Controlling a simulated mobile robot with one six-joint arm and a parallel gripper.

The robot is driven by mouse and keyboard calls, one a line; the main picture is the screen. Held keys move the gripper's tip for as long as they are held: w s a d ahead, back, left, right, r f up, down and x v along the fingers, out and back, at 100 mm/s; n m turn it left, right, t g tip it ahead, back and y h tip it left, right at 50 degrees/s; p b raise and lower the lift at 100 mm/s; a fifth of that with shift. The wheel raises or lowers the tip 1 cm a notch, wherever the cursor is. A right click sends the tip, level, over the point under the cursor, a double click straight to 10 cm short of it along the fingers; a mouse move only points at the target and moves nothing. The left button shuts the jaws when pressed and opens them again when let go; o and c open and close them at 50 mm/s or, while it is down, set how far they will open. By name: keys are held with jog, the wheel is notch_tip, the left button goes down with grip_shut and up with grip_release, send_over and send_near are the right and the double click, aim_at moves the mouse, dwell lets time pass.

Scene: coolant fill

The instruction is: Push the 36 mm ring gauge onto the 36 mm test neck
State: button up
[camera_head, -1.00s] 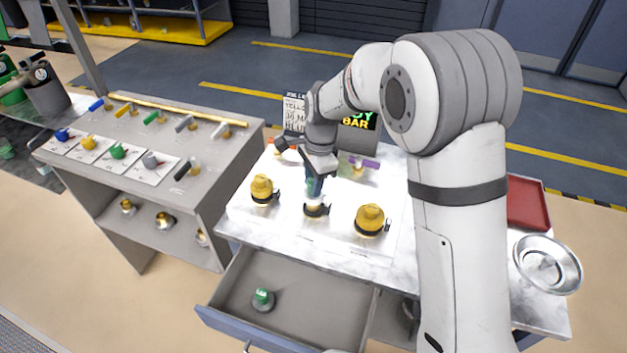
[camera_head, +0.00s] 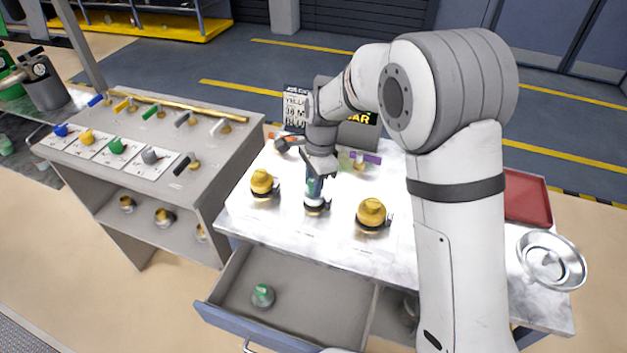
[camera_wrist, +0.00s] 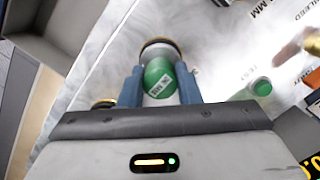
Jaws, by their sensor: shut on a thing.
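My gripper (camera_head: 314,188) points down over the middle of the white worktop. In the wrist view its two blue fingers (camera_wrist: 160,86) are shut on a pale cylindrical piece with a green labelled top (camera_wrist: 158,76), which I take to be the ring gauge; its label is too small to read. The middle test neck (camera_head: 317,207), with a black clamp at its base, stands directly beneath. A dark and gold rim (camera_wrist: 160,42) shows just beyond the held piece. I cannot tell whether the piece touches the neck or how far it sits on it.
Yellow-capped necks stand left (camera_head: 262,184) and right (camera_head: 371,213) of my gripper, close by. A sign board (camera_head: 297,105) stands behind. The open drawer (camera_head: 325,300) in front holds a green-topped piece (camera_head: 262,295). A red tray (camera_head: 527,202) and a metal dish (camera_head: 551,261) are at right.

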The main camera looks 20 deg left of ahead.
jog(key=shift+f, duration=0.15)
jog(key=o, duration=1.1)
jog(key=r, duration=0.5)
jog(key=r+b, duration=0.1)
jog(key=r, duration=0.1)
jog(key=shift+w+d+r, duration=0.3)
jog(key=shift+d+r, duration=0.05)
jog(key=shift+r, duration=0.05)
